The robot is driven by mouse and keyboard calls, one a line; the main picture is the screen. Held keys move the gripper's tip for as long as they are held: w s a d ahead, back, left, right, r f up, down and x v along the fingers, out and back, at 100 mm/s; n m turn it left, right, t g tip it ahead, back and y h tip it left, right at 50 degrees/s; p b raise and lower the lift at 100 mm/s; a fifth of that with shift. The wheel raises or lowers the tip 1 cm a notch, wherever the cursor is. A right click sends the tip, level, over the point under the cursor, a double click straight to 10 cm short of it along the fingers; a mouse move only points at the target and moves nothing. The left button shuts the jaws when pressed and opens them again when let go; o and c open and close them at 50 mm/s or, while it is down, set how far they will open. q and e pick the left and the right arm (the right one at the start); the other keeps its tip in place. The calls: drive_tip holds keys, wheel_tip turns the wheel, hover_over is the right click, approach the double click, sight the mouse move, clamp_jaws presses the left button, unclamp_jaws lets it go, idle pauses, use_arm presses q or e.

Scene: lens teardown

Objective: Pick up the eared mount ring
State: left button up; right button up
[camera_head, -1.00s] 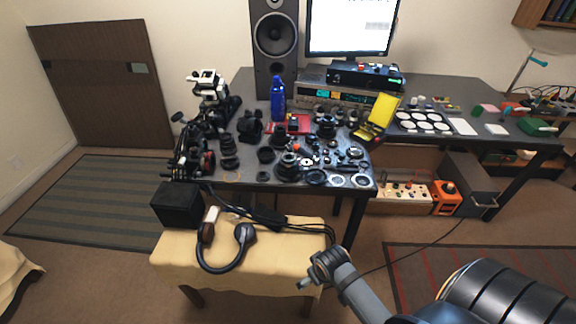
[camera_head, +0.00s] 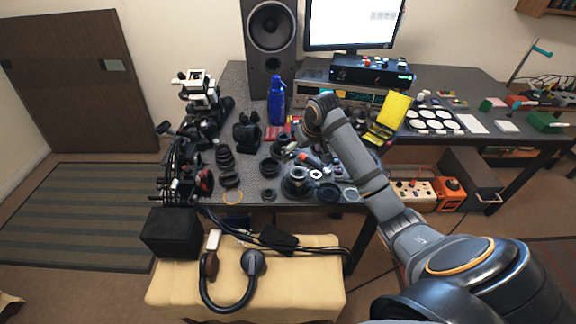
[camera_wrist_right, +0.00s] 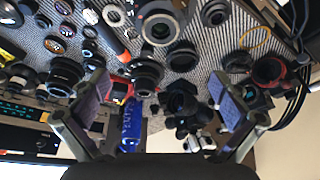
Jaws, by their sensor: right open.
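My right gripper (camera_head: 292,146) is over the desk among the lens parts, its arm reaching in from the lower right. In the right wrist view its two fingers (camera_wrist_right: 162,100) are spread wide, with nothing held between them. I cannot tell for sure which part is the eared mount ring. The forearm hides part of the desk. My left gripper is not in view.
A blue bottle (camera_head: 276,100), a speaker (camera_head: 269,38) and a yellow case (camera_head: 392,112) stand around the parts. A lens with a metal mount (camera_head: 296,182) and several black rings crowd the desk. A stool (camera_head: 300,290) with headphones stands in front.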

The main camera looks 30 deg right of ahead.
sight(299, 175)
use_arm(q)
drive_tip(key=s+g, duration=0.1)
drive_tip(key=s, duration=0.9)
use_arm(e)
drive_tip(key=f, duration=0.3)
drive_tip(key=shift+s+a, duration=0.15)
drive_tip(key=shift+s, duration=0.25)
drive_tip(key=shift+w+f, duration=0.4)
drive_tip(key=shift+f, duration=0.1)
drive_tip(key=shift+s+f, duration=0.15)
drive_tip(key=shift+f, duration=0.7)
drive_tip(key=x, duration=0.3)
drive_tip(key=shift+f, duration=0.35)
drive_tip(key=c, duration=1)
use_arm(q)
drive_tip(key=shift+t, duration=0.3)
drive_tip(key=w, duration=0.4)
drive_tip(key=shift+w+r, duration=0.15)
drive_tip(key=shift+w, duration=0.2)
use_arm(e)
drive_tip(key=shift+s, duration=0.2)
drive_tip(key=c, duration=0.7)
